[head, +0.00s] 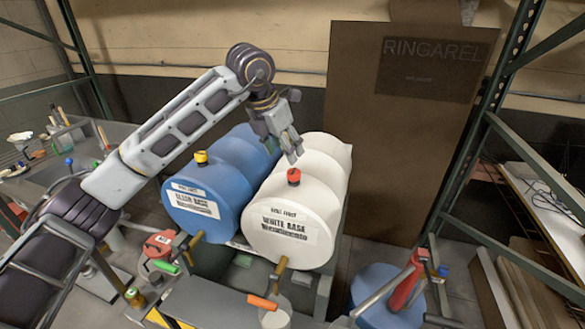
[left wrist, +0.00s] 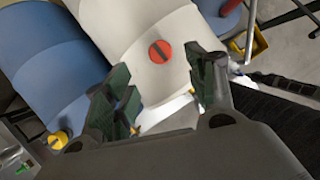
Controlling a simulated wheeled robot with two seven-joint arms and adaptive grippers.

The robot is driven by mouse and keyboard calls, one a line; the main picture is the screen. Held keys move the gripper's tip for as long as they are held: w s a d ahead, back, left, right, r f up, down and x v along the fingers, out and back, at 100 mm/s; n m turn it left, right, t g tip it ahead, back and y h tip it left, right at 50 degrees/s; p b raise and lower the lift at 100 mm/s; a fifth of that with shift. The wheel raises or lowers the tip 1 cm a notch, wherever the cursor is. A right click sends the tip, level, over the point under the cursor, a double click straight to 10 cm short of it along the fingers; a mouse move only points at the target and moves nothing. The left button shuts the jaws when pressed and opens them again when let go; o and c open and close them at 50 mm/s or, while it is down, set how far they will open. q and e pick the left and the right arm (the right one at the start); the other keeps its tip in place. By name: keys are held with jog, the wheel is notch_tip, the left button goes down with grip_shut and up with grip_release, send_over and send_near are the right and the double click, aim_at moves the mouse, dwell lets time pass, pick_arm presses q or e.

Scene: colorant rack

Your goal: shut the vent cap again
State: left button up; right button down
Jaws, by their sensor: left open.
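The white drum (head: 308,203) labelled "White Base" lies on its side on a stand. Its red vent cap (head: 294,176) sits on top near the front end. The red cap also shows in the left wrist view (left wrist: 160,51), with a dark bar across it. My left gripper (head: 293,158) is open and empty, just above and behind the red cap in the head view. In the left wrist view the cap appears beyond the gap between the open fingers (left wrist: 165,88), apart from them. Whether the cap is fully seated cannot be told. My right gripper is not in view.
A blue drum (head: 207,196) with a yellow cap (head: 201,157) lies left of the white one. A brown panel (head: 395,150) and green rack posts stand behind and right.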

aim_at(293, 171)
pick_arm(q)
jog(key=p+x, duration=0.1)
jog(key=x, duration=0.8)
jog(key=shift+d, duration=0.1)
jog(key=shift+c, duration=0.5)
jog(key=c, duration=0.9)
